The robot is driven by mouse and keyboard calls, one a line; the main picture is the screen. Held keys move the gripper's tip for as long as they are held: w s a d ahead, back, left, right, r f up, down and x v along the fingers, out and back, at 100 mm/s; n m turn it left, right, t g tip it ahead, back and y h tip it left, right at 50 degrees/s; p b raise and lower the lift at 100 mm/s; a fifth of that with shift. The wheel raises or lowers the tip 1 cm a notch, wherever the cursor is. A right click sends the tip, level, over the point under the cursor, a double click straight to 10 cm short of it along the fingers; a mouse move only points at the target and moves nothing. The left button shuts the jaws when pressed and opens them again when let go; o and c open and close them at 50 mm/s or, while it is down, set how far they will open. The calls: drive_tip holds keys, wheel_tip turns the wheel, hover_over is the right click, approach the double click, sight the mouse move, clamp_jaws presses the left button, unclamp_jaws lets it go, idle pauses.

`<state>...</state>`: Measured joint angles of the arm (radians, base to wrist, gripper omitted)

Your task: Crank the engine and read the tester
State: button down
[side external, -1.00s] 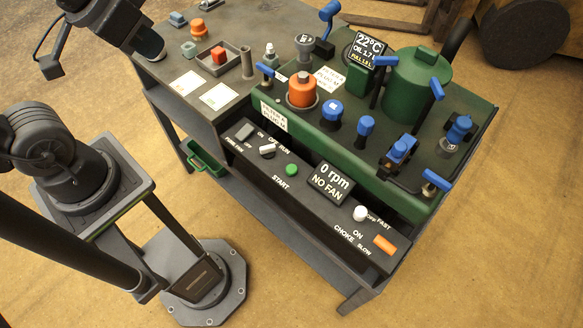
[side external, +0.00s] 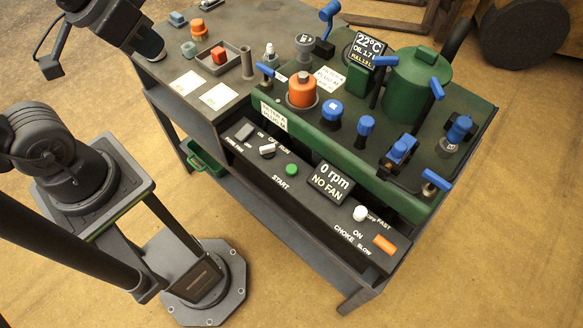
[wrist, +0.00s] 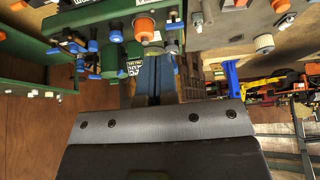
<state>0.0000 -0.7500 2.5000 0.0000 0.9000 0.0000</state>
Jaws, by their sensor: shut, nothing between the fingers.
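The green engine deck (side external: 375,178) carries a green cylinder (side external: 412,85), an orange cap (side external: 302,90) and several blue-topped handles and knobs. The front control panel (side external: 262,178) has a green START button (side external: 291,170), a white-tipped OFF/RUN key switch (side external: 267,150) and a display (side external: 332,183) reading "0 rpm NO FAN". A second screen (side external: 367,50) reads 22°C, OIL 1.7 L. I cannot tell for sure which item is the tester. In the wrist view my gripper (wrist: 154,72) is shut and empty, its fingers side by side. In the side view its fingertips are not discernible.
The grey bench (side external: 207,104) at left holds small parts, a small tray (side external: 232,72) and two pale cards. An orange switch (side external: 385,245) and a white knob (side external: 360,213) sit at the panel's right end. A green bin (side external: 205,160) is below.

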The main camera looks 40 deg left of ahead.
idle(0.5)
drive_tip(key=n+t+h, duration=0.3)
drive_tip(key=n+h, duration=0.1)
drive_tip(key=n, duration=1.8)
hover_over(292, 170)
wheel_tip(292, 170, down, 23)
drive_tip(key=shift+r, duration=0.2)
drive_tip(key=shift+f, duration=4.4)
drive_tip(key=shift+f, duration=0.15)
drive_tip(key=shift+f, duration=0.3)
